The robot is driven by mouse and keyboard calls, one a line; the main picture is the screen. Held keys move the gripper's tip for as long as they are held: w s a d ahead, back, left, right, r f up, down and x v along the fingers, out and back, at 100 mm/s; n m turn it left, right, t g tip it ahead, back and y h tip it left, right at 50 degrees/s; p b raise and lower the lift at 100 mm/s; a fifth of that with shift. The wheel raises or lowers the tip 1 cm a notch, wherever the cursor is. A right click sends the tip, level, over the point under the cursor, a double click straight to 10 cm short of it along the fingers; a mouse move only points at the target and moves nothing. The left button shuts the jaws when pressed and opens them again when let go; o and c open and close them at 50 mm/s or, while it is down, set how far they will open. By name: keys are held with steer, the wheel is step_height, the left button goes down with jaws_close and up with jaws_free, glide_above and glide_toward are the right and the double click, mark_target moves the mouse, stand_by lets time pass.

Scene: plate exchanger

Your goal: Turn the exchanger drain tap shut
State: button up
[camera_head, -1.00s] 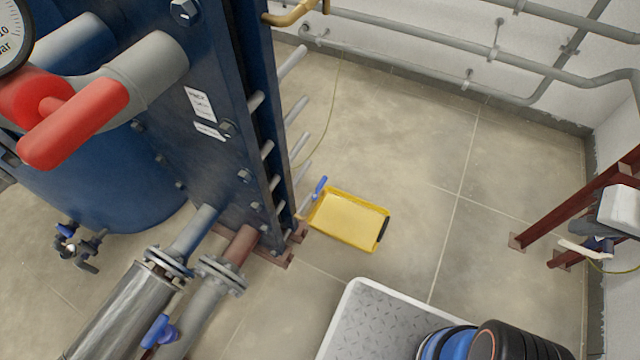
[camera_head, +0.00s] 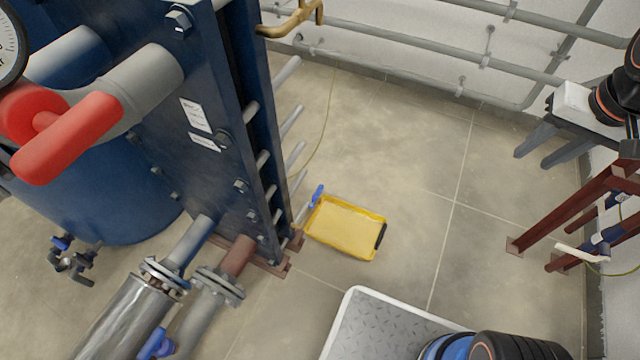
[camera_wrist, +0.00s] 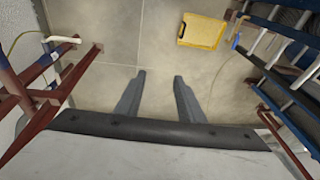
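A small tap with a blue lever (camera_head: 317,194) sits low at the exchanger's (camera_head: 205,110) right foot, by the yellow tray's (camera_head: 347,228) left edge. I take it for the drain tap. The lever slants up and right; I cannot tell whether the tap is open or shut. In the wrist view the blue lever (camera_wrist: 237,41) is small, right of the tray (camera_wrist: 202,32). My gripper (camera_head: 536,155) is at the right of the head view, far from the tap. In the wrist view its two fingers (camera_wrist: 159,76) are apart with only floor between them.
A red steel frame (camera_head: 570,215) stands at the right, near my gripper. A grey tread-plate deck (camera_head: 375,328) is at the bottom. Large pipes and a red-handled valve (camera_head: 65,138) fill the left. The floor (camera_head: 415,170) between tray and frame is clear.

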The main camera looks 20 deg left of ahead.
steer(key=w+a+f+g, duration=0.2)
steer(key=w+a+f, duration=0.1)
steer(key=w+a, duration=0.7)
steer(key=w+a+f+g, duration=0.1)
steer(key=w+a+f, duration=0.15)
steer(key=a, duration=0.45)
steer(key=w+a+f+g, duration=0.1)
steer(key=w+a+f, duration=0.1)
steer(key=a+f, duration=0.3)
steer(key=g+h, duration=0.1)
steer(key=g, duration=0.2)
glide_above(319, 189)
steer(key=w, duration=0.7)
step_height(319, 189, down, 23)
steer(key=x, duration=1.5)
steer(key=shift+s+d+f, duration=0.1)
steer(key=shift+d+f, duration=0.05)
steer(key=shift+f, duration=0.25)
jaws_close()
